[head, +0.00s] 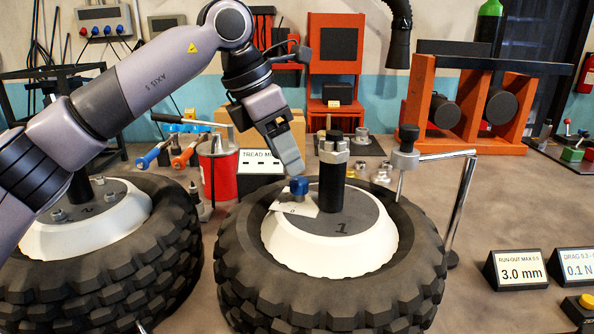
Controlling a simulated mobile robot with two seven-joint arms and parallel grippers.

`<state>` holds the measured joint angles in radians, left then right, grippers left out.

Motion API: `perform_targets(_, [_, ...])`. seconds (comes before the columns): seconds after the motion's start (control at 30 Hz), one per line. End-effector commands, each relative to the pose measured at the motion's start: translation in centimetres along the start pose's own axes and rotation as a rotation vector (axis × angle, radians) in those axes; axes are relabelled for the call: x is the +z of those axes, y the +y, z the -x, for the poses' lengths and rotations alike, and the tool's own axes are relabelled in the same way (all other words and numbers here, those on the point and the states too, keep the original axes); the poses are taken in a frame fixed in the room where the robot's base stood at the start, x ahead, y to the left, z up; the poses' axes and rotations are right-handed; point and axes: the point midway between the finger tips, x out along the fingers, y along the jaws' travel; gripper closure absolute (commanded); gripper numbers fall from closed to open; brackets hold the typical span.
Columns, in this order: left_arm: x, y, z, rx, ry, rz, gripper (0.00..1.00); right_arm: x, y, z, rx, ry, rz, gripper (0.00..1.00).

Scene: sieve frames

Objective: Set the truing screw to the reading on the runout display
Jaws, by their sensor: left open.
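The truing screw has a blue knob (299,186) and stands on a white pointed scale plate (294,208) marked 0. The plate lies on the grey hub disc of the tyre marked 1 (340,222). My left gripper (292,168) points down from the upper left, with its fingertips just above the blue knob. It is open, though its far finger is hard to make out. I cannot tell whether it touches the knob. The runout display (520,270) at the right reads 3.0 mm. My right gripper is not in view.
A black post with a metal nut (333,148) rises from the hub beside the knob. A chrome gauge stand (460,205) stands right of the tyre. A second tyre (110,260) is at the left. A drag display (574,266) and yellow button (586,301) are at the right.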

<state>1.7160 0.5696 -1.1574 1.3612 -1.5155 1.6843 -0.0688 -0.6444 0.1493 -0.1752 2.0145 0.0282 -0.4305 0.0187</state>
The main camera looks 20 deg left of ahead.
Motion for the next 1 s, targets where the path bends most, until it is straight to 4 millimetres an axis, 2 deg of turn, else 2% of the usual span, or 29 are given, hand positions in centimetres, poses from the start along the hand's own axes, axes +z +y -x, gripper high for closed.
perform_targets(0.1, [-0.1,-0.1,-2.1,-0.002,0.003,-0.001,0.41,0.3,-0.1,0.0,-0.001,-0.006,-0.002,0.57])
perform_targets(0.3, [0.0,-0.1,-4.4,-0.001,0.001,-0.001,0.41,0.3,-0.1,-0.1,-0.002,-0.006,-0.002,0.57])
perform_targets(0.63, [0.0,0.0,-4.9,0.000,0.000,-0.001,0.41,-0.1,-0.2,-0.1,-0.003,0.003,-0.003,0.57])
perform_targets(0.67, [0.0,0.0,-4.9,0.000,0.000,-0.001,0.45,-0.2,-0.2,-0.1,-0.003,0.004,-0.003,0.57])
perform_targets(0.8, [0.0,0.0,-4.9,0.000,0.000,-0.001,0.90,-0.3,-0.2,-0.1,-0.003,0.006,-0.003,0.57])
perform_targets(0.83, [0.0,0.0,-4.9,0.000,0.000,-0.001,0.98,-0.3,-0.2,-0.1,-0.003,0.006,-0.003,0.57])
perform_targets(1.0, [0.0,0.0,-4.9,-0.002,0.000,-0.004,0.97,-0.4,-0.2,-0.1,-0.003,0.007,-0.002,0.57])
